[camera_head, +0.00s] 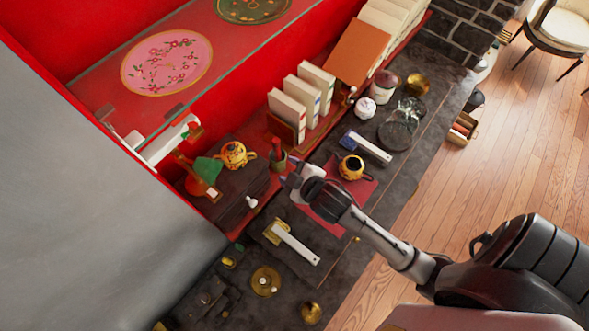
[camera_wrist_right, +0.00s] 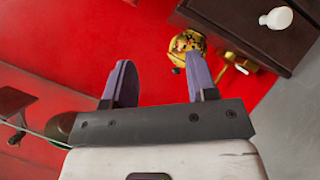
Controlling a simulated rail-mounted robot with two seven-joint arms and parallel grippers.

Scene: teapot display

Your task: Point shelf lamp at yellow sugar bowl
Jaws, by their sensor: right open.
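A yellow patterned pot with a lid (camera_head: 235,154) stands on the dark shelf top at the left. A second yellow pot with a dark open top (camera_head: 351,168) stands on the red mat. I cannot tell which is the sugar bowl. A green shade-like piece (camera_head: 207,168) with a brass part below it stands left of the lidded pot; it looks like the shelf lamp. My right gripper (camera_head: 284,181) is open and empty, over the shelf edge between the pots. In the right wrist view its purple fingers (camera_wrist_right: 161,82) are apart, with a yellow pot (camera_wrist_right: 187,42) beyond the right finger.
Upright books (camera_head: 287,109) stand behind the gripper. A dark drawer with a white knob (camera_wrist_right: 276,18) is at the upper right in the wrist view. A white-handled brush-like tool (camera_head: 297,243) lies in front. The mat (camera_head: 325,205) lies under my right forearm.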

